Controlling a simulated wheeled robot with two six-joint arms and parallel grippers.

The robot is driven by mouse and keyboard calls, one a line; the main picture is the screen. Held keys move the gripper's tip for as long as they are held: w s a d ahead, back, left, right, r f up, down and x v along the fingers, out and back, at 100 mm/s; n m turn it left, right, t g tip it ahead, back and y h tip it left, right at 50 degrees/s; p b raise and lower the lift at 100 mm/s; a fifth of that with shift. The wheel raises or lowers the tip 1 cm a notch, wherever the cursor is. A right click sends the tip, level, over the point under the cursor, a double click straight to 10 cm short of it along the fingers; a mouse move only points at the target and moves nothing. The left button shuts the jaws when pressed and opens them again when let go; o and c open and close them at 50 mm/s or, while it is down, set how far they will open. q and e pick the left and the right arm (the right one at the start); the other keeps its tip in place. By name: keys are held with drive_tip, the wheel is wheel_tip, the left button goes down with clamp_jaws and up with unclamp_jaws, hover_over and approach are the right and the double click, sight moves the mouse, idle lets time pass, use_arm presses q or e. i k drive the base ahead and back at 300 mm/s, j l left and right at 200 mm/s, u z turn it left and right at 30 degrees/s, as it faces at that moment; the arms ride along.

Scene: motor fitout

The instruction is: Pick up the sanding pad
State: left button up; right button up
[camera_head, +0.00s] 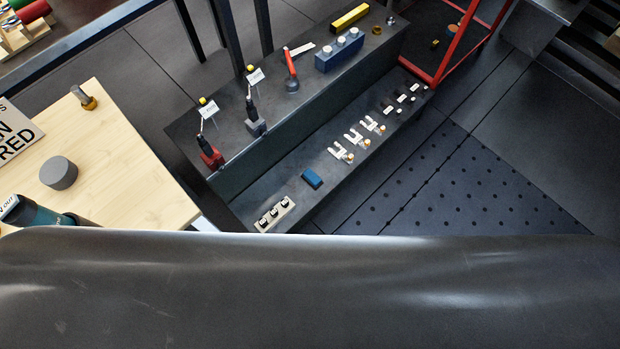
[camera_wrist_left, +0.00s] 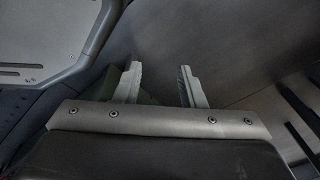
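A small blue block (camera_head: 312,179), which looks like the sanding pad, lies on the lower step of the dark bench in the head view. It sits between a pale strip with dark round parts and a row of small white fittings. No gripper shows in the head view, and nothing touches the block there. My left gripper (camera_wrist_left: 158,70) shows in the left wrist view with its two fingers apart and nothing between them. The block is not in that view. My right gripper is not in view.
The dark two-step bench (camera_head: 240,176) holds tools on its upper step, including a blue block with white knobs (camera_head: 339,54). A wooden table (camera_head: 115,150) with a grey cylinder (camera_head: 59,173) stands left. A red frame (camera_head: 456,45) stands behind. A large dark surface hides the bottom of the head view.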

sight(309, 176)
drive_tip(key=z, duration=2.35)
drive_tip(key=u, duration=2.35)
drive_tip(key=i+l+u, duration=0.1)
drive_tip(key=l, duration=0.2)
drive_tip(key=i+l+u, duration=0.1)
drive_tip(key=i+l, duration=0.2)
drive_tip(key=l, duration=0.3)
drive_tip(key=i+l+u, duration=0.15)
drive_tip(key=l, duration=0.15)
